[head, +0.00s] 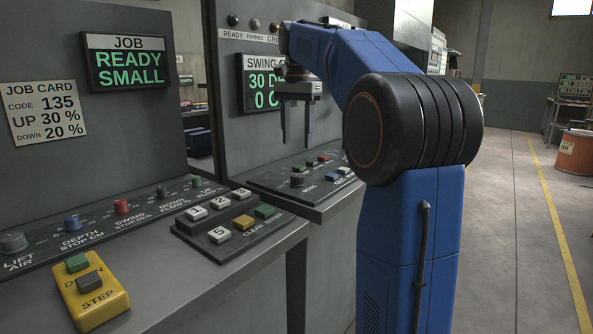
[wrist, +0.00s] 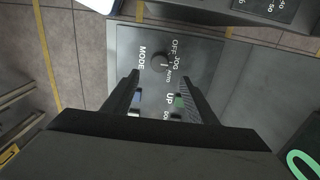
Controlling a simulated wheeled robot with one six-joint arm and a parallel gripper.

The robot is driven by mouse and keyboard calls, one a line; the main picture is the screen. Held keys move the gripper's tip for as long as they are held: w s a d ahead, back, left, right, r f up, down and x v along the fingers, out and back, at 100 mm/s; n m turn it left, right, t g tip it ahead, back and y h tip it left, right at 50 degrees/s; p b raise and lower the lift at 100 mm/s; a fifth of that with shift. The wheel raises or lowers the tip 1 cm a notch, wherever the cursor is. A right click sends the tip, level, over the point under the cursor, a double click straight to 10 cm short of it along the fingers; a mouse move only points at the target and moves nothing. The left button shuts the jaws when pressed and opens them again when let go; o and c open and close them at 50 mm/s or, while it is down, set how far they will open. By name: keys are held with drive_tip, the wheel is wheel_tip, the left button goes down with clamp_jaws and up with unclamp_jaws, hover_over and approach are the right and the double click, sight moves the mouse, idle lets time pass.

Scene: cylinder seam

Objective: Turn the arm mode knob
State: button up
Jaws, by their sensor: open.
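The mode knob (wrist: 160,62) is a dark round knob in the wrist view. Its panel reads MODE, with OFF, JOG and AUTO around it. In the head view it is the dark knob (head: 297,181) on the farther console's sloped panel. My gripper (head: 296,143) points down above that panel, its fingers apart and empty. In the wrist view my gripper (wrist: 160,77) has one finger to each side of the knob's line. The knob shows between and just beyond the fingertips, with no contact visible. I cannot tell the knob's setting for certain.
Small buttons, including a red one (head: 324,158) and a blue one (head: 331,178), sit beside the knob. A lit swing screen (head: 262,85) stands behind my gripper. The nearer console holds a number keypad (head: 220,211) and a yellow step box (head: 92,290). Open floor lies to the right.

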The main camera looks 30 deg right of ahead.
sight(298, 175)
wheel_tip(298, 175, down, 10)
drive_tip(key=shift+f, duration=0.2)
idle(0.3)
drive_tip(key=c, duration=1.1)
